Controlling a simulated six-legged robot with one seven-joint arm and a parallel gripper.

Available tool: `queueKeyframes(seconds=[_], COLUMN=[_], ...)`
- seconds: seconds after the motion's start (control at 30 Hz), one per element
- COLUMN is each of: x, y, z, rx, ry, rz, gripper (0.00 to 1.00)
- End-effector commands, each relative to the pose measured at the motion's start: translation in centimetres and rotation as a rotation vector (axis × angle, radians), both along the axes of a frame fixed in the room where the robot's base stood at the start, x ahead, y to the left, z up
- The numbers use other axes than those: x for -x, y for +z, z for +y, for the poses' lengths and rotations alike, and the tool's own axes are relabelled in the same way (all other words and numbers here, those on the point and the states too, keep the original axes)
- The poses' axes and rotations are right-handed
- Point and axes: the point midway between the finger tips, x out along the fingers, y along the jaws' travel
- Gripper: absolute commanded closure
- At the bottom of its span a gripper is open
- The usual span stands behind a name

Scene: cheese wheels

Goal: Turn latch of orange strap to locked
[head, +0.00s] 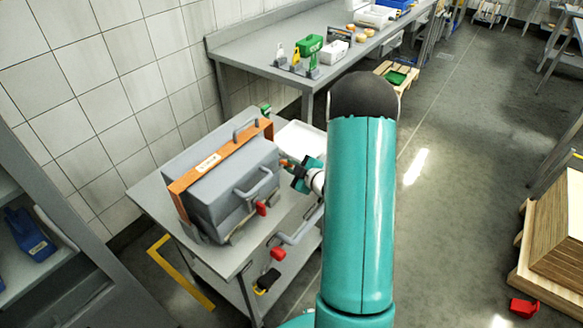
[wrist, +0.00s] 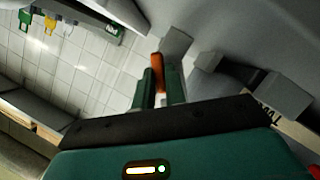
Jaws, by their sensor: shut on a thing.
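A grey case (head: 225,190) sits on a grey cart, with a flat orange strap (head: 225,158) running across its top and carrying a white label. My gripper (head: 292,168) is at the case's right side, partly hidden by my teal arm. In the wrist view my gripper's two dark green fingers (wrist: 162,88) are shut on a small orange piece (wrist: 157,66), which looks like the strap's latch. A small orange tip also shows at the fingers in the head view. How far the latch is turned cannot be told.
The case has grey handles (head: 258,183) and a red catch (head: 262,208) at its front. A white tray (head: 300,140) lies on the cart behind my gripper. A long grey bench (head: 270,65) stands behind. Floor on the right is largely clear; a red item (head: 524,308) lies there.

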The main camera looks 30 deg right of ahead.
Motion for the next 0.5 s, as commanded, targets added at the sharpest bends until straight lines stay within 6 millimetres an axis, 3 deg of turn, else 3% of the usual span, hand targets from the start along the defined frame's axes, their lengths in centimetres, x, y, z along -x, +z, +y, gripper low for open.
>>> queueKeyframes(seconds=[0.5], x=[-0.09], y=[0.20], z=[-0.55], rx=[-0.444], ry=[-0.003], rz=[0.154], gripper=[1.00])
